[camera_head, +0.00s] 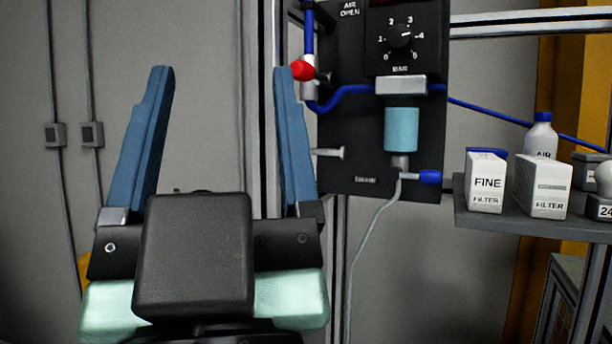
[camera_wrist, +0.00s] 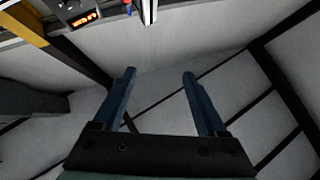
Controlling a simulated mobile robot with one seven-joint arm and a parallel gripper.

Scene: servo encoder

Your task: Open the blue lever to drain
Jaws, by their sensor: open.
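The blue lever (camera_head: 429,177) sticks out to the right at the bottom of the filter bowl (camera_head: 401,130) on the black panel, in the head view. A thin grey drain tube (camera_head: 369,229) hangs down from the fitting beside it. My gripper (camera_head: 221,90) is in front of the camera, to the left of the panel. Its two blue fingers point up and stand wide apart with nothing between them. The right finger overlaps the panel's left edge in the picture. The wrist view shows my gripper (camera_wrist: 160,72) open and empty; I cannot make out the blue lever there.
A red knob (camera_head: 302,71) on a valve and a grey peg (camera_head: 328,153) are at the panel's left side. A pressure dial (camera_head: 400,36) is above the bowl. A shelf (camera_head: 530,222) at right holds filter boxes (camera_head: 486,181) and an air bottle (camera_head: 541,137).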

